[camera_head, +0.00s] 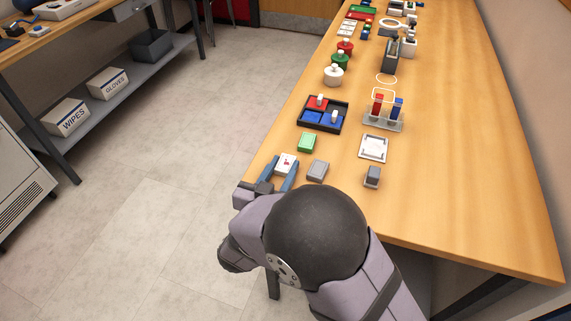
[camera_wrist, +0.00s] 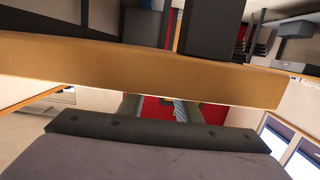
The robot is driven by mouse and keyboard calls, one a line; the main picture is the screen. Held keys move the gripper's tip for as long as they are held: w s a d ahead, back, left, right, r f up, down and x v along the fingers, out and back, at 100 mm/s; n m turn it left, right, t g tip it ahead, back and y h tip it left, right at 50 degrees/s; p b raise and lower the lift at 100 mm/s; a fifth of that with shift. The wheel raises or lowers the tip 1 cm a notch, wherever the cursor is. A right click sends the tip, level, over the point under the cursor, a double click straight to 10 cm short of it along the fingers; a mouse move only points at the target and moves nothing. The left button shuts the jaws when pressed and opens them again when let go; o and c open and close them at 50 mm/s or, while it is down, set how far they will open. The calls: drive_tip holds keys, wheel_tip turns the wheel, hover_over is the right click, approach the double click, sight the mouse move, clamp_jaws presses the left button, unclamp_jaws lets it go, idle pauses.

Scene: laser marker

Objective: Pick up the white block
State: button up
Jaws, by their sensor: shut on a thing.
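The white block (camera_head: 287,159) has a small red mark on its top face and shows at the near left edge of the wooden table in the head view. My gripper (camera_head: 285,166) has its two blue fingers on either side of the block and is shut on it. I cannot tell whether the block rests on the table or is slightly above it. The wrist view does not show the block clearly.
A green block (camera_head: 307,142) lies just beyond and a grey block (camera_head: 318,171) to the right. A dark grey block (camera_head: 373,177) and a white framed plate (camera_head: 373,148) stand farther right. A black divided tray (camera_head: 342,125) lies behind. The table's right front (camera_head: 470,215) is clear.

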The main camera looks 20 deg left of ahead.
sight(284, 168)
wheel_tip(284, 168, up, 10)
drive_tip(key=shift+p, duration=0.4)
idle(0.3)
